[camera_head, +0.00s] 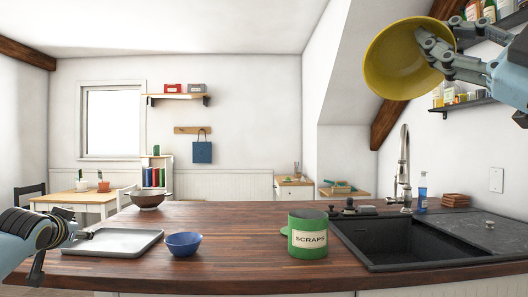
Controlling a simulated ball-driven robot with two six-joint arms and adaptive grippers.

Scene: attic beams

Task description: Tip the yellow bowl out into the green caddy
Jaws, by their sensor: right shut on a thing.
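The yellow bowl (388,62) is high at the upper right, tilted on its side. My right gripper (432,48) is shut on its rim, with a finger across the mouth. I see nothing inside the part of the bowl that shows. The green caddy (307,250), labelled SCRAPS, stands upright on the wooden counter, below and left of the bowl and well apart from it. The caddy's inside is mostly hidden. My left gripper (80,236) is low at the left, by the grey tray; its finger opening is unclear.
On the counter (225,269) are the grey tray (125,243), a blue bowl (184,243) left of the caddy and a dark bowl (148,200) further back. A black sink (395,248) with a tall tap (404,165) lies right of the caddy. Wall shelves are near my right arm.

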